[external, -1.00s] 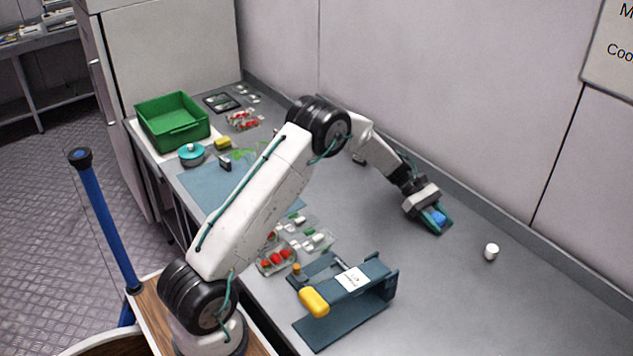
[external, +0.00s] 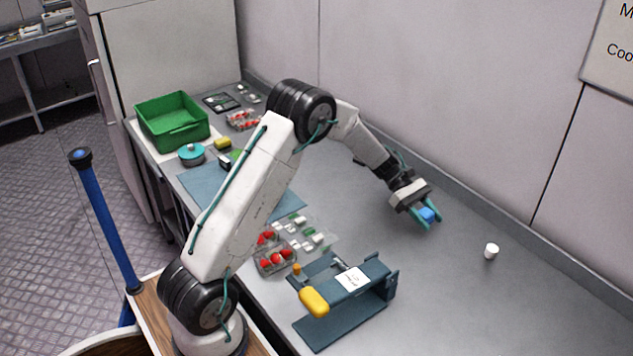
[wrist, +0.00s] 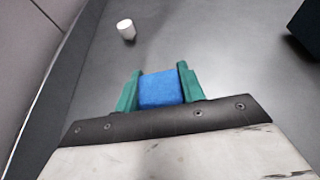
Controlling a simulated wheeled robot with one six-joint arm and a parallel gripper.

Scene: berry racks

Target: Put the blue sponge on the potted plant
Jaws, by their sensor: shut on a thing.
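The blue sponge (external: 427,215) is held between the green fingers of my gripper (external: 426,221), over the back right part of the grey counter. In the wrist view the sponge (wrist: 160,89) fills the gap between both fingers (wrist: 161,86). It appears clear of the counter, but the height is hard to judge. I cannot clearly make out a potted plant. A small green patch (external: 237,155) shows beside my arm near the yellow block, partly hidden, and I cannot tell what it is.
A white cup-like object (external: 491,251) stands right of my gripper. A dark blue bench device (external: 345,300) with a yellow handle is at the front. Berry packs (external: 275,259), a blue mat (external: 205,186), a teal pot (external: 191,154) and a green crate (external: 172,120) line the left side.

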